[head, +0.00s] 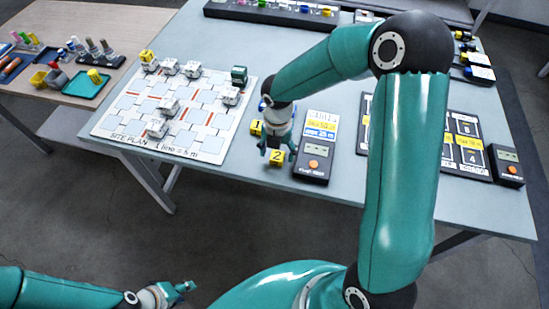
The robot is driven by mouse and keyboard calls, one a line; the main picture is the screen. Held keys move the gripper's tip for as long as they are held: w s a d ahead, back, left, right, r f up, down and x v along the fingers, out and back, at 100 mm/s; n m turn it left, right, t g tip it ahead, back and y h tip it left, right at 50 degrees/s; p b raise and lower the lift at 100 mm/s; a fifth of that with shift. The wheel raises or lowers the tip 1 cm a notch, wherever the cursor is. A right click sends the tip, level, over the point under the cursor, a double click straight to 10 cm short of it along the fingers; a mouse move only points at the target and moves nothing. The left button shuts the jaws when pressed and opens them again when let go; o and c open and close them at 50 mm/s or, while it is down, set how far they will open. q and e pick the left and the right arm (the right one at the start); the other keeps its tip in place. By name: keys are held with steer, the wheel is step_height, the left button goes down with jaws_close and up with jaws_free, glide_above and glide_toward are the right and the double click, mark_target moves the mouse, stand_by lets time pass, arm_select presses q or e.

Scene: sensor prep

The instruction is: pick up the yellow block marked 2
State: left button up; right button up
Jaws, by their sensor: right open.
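The yellow block marked 2 (276,157) sits on the grey table near its front edge. A yellow block marked 1 (256,127) is just behind it to the left. My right gripper (276,149) points down over the block marked 2, its fingers apart at the block's upper sides. I cannot tell whether the fingers touch it. My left gripper (182,289) is low at the bottom left, away from the table, and its fingertips are too small to read clearly.
A dark handheld meter (313,163) stands close to the right of the block. The site plan board (112,131) with several white blocks lies to the left. A black panel (374,140) and another meter (506,166) are at the right. A wooden table (22,80) is at the far left.

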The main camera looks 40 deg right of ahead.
step_height(320, 180, down, 2)
steer(key=shift+f, duration=0.1)
steer(key=c, duration=1.1)
